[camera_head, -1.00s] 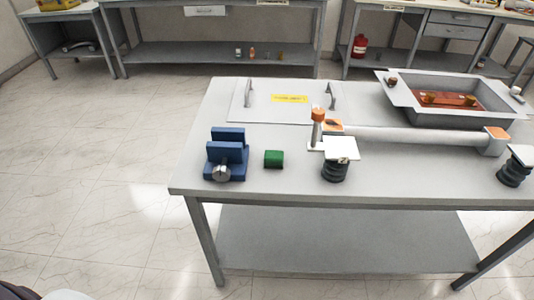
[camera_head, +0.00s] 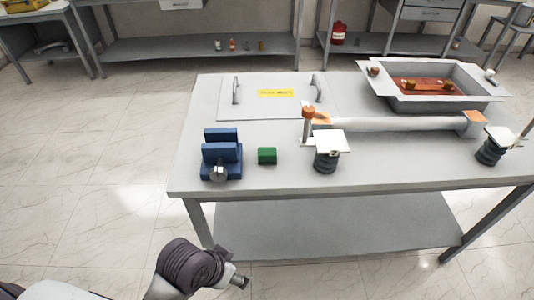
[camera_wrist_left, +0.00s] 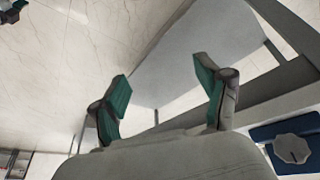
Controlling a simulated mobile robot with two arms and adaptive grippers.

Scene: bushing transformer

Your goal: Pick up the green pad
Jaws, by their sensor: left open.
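The green pad (camera_head: 267,156) is a small green block lying on the grey table, just right of the blue vise (camera_head: 222,157). In the head view my left arm comes in at the bottom left, in front of and below the table edge; its gripper is not clearly visible there. In the left wrist view my left gripper (camera_wrist_left: 165,95) is open and empty, its two green-lined fingers spread apart. Beyond the fingers are the floor and the table's lower shelf. The vise shows at the right edge of the wrist view (camera_wrist_left: 290,150). The pad is not visible there. My right gripper is not in view.
On the table (camera_head: 275,184) stand two dark insulators with white plates (camera_head: 327,158) (camera_head: 490,152), a long grey tube (camera_head: 400,134) and a metal tray (camera_head: 447,103). A flat lid with handles (camera_head: 245,102) lies behind the pad. Tabletop in front of the pad is clear.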

